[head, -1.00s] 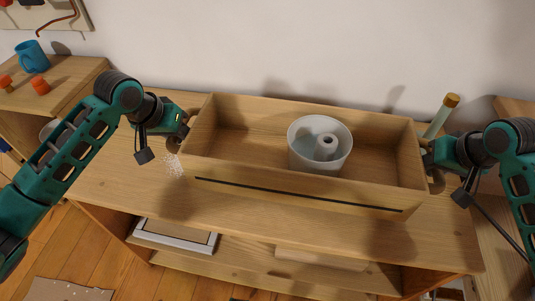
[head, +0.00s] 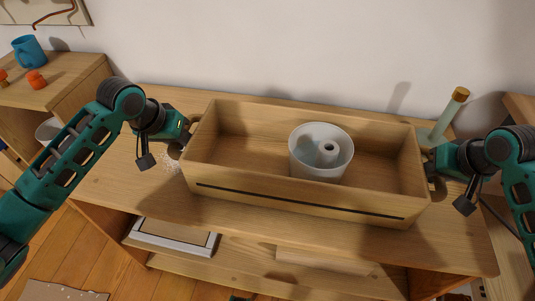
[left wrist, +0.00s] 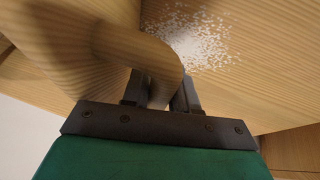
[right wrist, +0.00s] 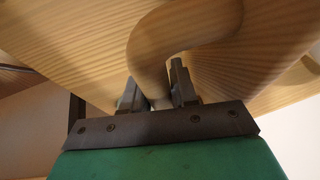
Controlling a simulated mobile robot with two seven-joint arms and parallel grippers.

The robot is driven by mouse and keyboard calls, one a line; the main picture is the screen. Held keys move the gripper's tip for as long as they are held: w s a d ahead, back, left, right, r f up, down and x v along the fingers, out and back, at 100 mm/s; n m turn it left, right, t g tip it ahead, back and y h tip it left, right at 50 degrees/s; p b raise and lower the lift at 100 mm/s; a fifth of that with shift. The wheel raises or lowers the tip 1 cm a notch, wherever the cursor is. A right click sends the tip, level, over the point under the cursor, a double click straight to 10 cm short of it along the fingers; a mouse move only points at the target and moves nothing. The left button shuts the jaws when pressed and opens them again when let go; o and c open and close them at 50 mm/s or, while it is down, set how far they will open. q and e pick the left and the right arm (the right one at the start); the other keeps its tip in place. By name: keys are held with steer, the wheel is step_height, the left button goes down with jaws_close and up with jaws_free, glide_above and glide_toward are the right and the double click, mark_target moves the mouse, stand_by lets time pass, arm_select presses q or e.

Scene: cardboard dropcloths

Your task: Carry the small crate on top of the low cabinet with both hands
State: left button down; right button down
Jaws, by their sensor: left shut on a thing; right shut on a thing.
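The small crate (head: 300,199) is an open wooden box with a dark slot along its front. It looks level, over the top of the low cabinet (head: 120,175); I cannot tell whether its underside touches the top. My left gripper (left wrist: 160,92) is shut on the crate's curved left handle (left wrist: 140,45). My right gripper (right wrist: 160,92) is shut on the curved right handle (right wrist: 150,60). Both grippers are partly hidden in the head view.
White grains (left wrist: 195,38) lie on the cabinet top near the left handle. A pale green bottle with a brown cap (head: 447,117) stands behind the right gripper. A side unit at left holds a blue mug (head: 28,51) and orange items (head: 36,79). A wall is behind.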

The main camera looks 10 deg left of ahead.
arm_select(q)
steer(key=shift+w+f+b, duration=0.1)
steer(key=shift+f+b, duration=0.3)
arm_select(e)
steer(key=shift+w+d+f, duration=0.1)
steer(key=shift+f, duration=0.25)
arm_select(q)
steer(key=c, duration=0.9)
jaws_free()
arm_select(e)
steer(key=c, duration=0.9)
jaws_free()
arm_select(q)
steer(key=v, duration=1.2)
arm_select(e)
steer(key=v, duration=1.2)
arm_select(q)
steer(key=shift+s, duration=0.2)
